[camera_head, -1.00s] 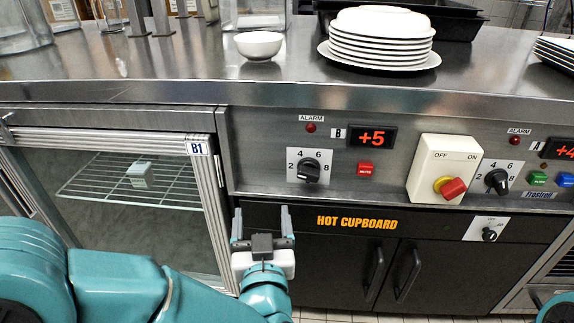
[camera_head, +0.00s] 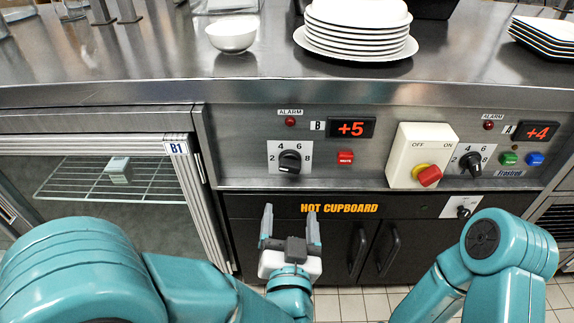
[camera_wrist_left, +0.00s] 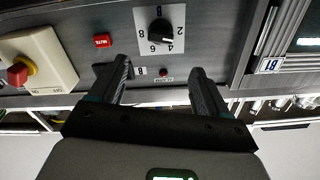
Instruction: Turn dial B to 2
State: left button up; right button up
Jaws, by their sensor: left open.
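Dial B (camera_head: 290,161) is a black knob on a white plate marked 2, 4, 6, 8, beside the label B and a red display (camera_head: 351,128) reading +5. Which number the knob points to is hard to tell. My left gripper (camera_head: 290,226) is open and empty, fingers pointing up, just below the dial in the head view. In the left wrist view, which is upside down, the dial (camera_wrist_left: 161,31) lies beyond and between the open fingers (camera_wrist_left: 158,76), apart from them. My right arm shows at the right; its gripper is out of view.
A red mute button (camera_head: 345,157) and an OFF/ON box with a red-yellow switch (camera_head: 428,176) are right of the dial. A second dial (camera_head: 471,163) is farther right. Above, the steel counter (camera_head: 150,75) holds a bowl (camera_head: 232,34) and stacked plates (camera_head: 355,40).

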aim_at(290, 170)
pick_arm(q)
jog(key=w+b, duration=0.2)
jog(key=w, duration=1.1)
jog(key=shift+f, duration=0.1)
jog(key=shift+w, duration=0.6)
pick_arm(e)
jog(key=shift+w+d+f, duration=0.1)
jog(key=shift+d+f, duration=0.1)
jog(key=shift+f, duration=0.45)
jog(key=shift+d+f, duration=0.15)
jog(key=shift+f, duration=0.45)
